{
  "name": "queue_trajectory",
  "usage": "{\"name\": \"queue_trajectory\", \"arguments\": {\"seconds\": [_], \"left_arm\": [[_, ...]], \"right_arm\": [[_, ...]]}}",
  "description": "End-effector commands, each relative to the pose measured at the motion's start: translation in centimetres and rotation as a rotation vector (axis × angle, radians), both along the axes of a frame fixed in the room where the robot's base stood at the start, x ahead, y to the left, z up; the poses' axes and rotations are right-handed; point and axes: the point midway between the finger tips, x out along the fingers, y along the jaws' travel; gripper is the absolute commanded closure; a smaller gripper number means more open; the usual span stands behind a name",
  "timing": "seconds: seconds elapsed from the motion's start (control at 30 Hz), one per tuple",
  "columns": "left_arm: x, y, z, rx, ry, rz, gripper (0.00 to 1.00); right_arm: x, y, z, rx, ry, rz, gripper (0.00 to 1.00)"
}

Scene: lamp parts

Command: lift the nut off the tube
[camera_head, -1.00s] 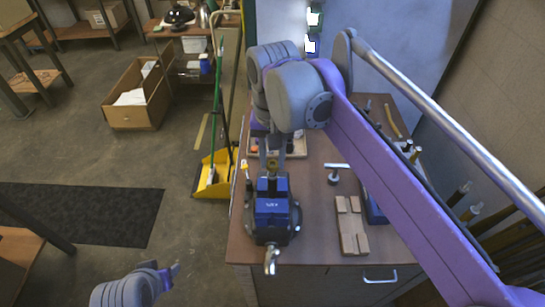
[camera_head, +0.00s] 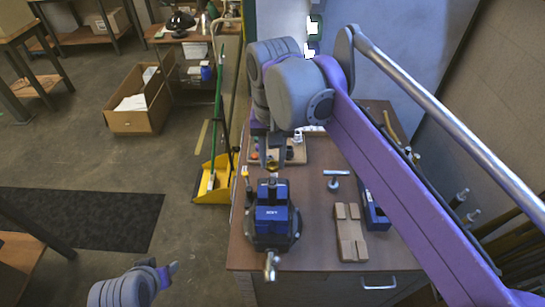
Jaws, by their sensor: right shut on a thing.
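The blue vise (camera_head: 272,215) stands near the left edge of the workbench. A small brass-coloured piece, which looks like the nut (camera_head: 272,168), shows just above the vise at the fingertips of my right gripper (camera_head: 272,160). That gripper points down and is shut on it. The tube is too small and covered to make out, so I cannot tell whether the nut still touches it. My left gripper (camera_head: 170,270) is low at the left, away from the bench, and its jaw opening is unclear.
A tray (camera_head: 298,152) with small parts lies behind the vise. A yellow dustpan (camera_head: 214,180) stands left of the bench.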

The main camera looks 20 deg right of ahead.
Motion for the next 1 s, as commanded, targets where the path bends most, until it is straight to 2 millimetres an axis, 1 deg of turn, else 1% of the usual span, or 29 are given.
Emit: {"name": "queue_trajectory", "arguments": {"seconds": [0.17, 0.4, 0.63, 1.0], "left_arm": [[0.2, 0.0, 0.3, 0.0, -0.003, 0.0, 0.5], [1.1, 0.0, 1.6, 0.0, -0.021, 0.0, 0.5], [0.9, 0.0, 1.3, 0.0, -0.017, 0.0, 0.5], [0.9, 0.0, 1.3, 0.0, -0.017, 0.0, 0.5]], "right_arm": [[0.0, 0.0, 0.4, 0.0, -0.001, 0.0, 1.0], [0.1, 0.0, 2.4, 0.0, -0.005, 0.0, 1.0], [0.0, 0.0, 3.8, 0.0, 0.0, 0.0, 1.0], [0.0, 0.0, 4.0, 0.0, 0.0, 0.0, 1.0]]}}
